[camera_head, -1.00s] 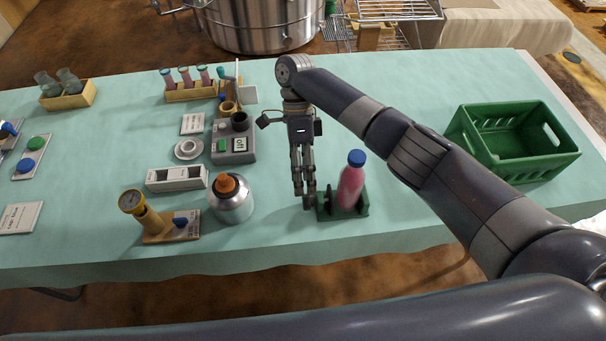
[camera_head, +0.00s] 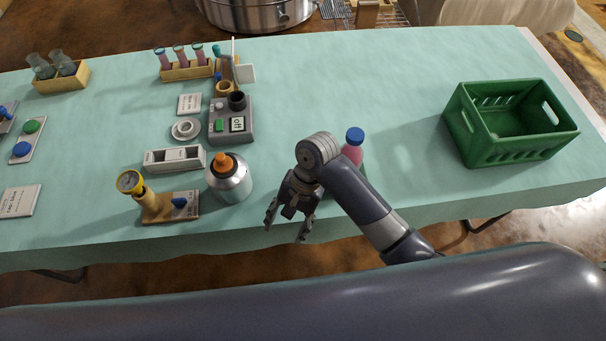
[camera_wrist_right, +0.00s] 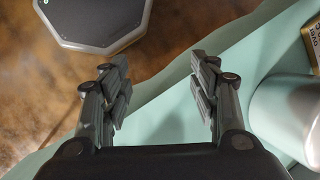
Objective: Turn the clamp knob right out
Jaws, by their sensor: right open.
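The bottle (camera_head: 353,146) with pink contents and a blue cap stands upright behind my right arm. The green clamp stand at its foot is almost wholly hidden by that arm, and I cannot make out the clamp knob. My right gripper (camera_head: 286,229) is open and empty at the table's front edge, left of the bottle. My left gripper is not in view.
A silver bottle (camera_head: 230,178) with an orange top stands just left of my right gripper, and a gauge stand (camera_head: 151,205) beyond it. A grey device (camera_head: 231,122) is farther back. A green crate (camera_head: 510,150) stands at the right. The back middle of the table is clear.

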